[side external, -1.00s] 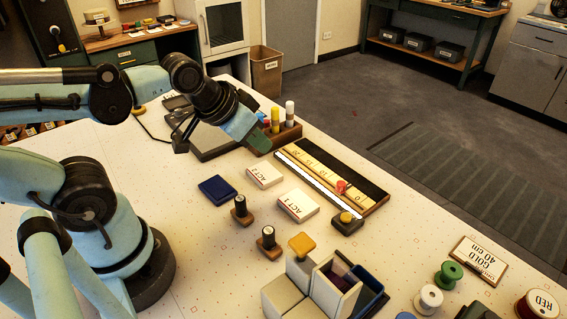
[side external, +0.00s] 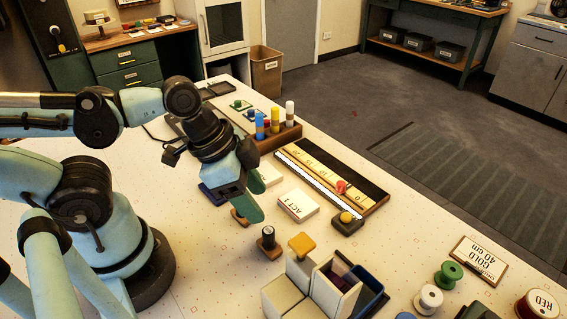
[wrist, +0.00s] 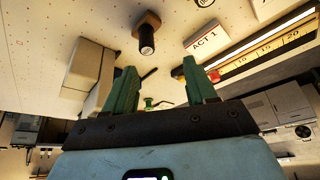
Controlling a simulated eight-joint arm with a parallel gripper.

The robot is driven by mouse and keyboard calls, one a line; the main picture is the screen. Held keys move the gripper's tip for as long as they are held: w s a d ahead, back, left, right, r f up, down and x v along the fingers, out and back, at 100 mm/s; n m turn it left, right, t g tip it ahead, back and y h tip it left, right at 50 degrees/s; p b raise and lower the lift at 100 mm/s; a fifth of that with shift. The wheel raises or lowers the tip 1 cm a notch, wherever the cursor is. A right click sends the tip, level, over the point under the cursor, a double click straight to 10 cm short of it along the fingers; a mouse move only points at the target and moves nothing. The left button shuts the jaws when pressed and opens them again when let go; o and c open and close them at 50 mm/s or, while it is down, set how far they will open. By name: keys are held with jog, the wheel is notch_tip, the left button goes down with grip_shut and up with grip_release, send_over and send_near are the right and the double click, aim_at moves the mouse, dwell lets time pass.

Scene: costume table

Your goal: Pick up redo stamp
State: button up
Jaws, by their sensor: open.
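Two stamps with wooden bases and dark upright handles stand on the table; I cannot read which is the redo stamp. The nearer stamp (side external: 268,242) stands clear, and it shows in the wrist view (wrist: 147,38). The farther stamp (side external: 237,216) is mostly hidden behind my gripper, with part of its wooden base showing. At the top edge of the wrist view a dark handle end (wrist: 204,3) is cut off. My gripper (side external: 243,203) is open with green fingers, pointing down near the farther stamp. Its fingers (wrist: 158,68) hold nothing.
A blue pad (side external: 211,194) lies left of my gripper. The ACT 1 card (side external: 298,206) lies to the right. Pale boxes (side external: 288,290) and a yellow-topped block (side external: 301,244) stand in front. A ruler tray (side external: 322,178) lies behind, with a pen rack (side external: 279,138) farther back.

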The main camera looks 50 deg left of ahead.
aim_at(268, 230)
jog(key=shift+m+g, duration=0.3)
jog(key=shift+m, duration=0.3)
jog(key=shift+s+d+x, duration=0.2)
jog(key=shift+x, duration=1.1)
jog(key=shift+s+d+x, duration=0.15)
jog(key=shift+s+x, duration=0.05)
jog(key=shift+x, duration=1.1)
jog(key=shift+s+d+x, duration=0.2)
jog(key=shift+x, duration=1.05)
jog(key=shift+c, duration=0.4)
grip_shut()
